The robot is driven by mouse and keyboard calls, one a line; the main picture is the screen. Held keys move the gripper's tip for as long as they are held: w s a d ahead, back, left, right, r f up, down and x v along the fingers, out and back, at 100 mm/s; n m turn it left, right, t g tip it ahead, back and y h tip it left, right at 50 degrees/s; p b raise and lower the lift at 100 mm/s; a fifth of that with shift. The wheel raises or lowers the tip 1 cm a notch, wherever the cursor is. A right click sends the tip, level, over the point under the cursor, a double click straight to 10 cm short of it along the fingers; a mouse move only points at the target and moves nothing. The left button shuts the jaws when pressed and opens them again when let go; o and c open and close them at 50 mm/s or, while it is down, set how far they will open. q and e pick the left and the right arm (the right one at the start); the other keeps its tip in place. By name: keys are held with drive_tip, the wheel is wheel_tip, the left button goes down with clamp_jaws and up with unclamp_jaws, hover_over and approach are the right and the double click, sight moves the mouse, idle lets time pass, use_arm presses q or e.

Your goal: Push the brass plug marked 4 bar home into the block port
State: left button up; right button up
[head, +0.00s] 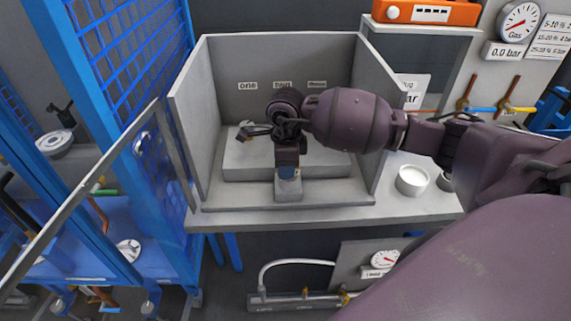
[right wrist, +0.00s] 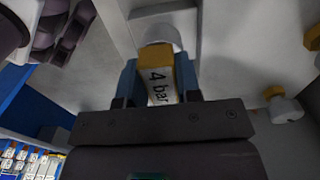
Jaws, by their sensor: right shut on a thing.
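The brass plug marked 4 bar (right wrist: 160,80) shows in the right wrist view, its white label facing the camera. My right gripper (right wrist: 160,86) is shut on it, with a blue finger at each side. The plug's far end lies against or just in front of a round white port (right wrist: 160,35); I cannot tell how deep it sits. In the head view my right gripper (head: 289,172) points down over a small grey block (head: 288,190) at the front of the grey shell, hiding the plug. My left gripper is not in view.
The shell's side walls (head: 189,140) and back wall with small labels (head: 247,86) enclose the gripper. A raised grey step (head: 238,160) lies behind it. A white cup (head: 411,180) stands to the right. Another white fitting with a brass part (right wrist: 285,105) shows in the wrist view.

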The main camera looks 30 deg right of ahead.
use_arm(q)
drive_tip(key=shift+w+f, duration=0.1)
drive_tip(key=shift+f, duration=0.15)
use_arm(e)
drive_tip(key=shift+f, duration=0.4)
drive_tip(key=o, duration=1)
drive_tip(key=shift+r, duration=0.1)
wheel_tip(320, 180, up, 11)
drive_tip(key=p, duration=0.4)
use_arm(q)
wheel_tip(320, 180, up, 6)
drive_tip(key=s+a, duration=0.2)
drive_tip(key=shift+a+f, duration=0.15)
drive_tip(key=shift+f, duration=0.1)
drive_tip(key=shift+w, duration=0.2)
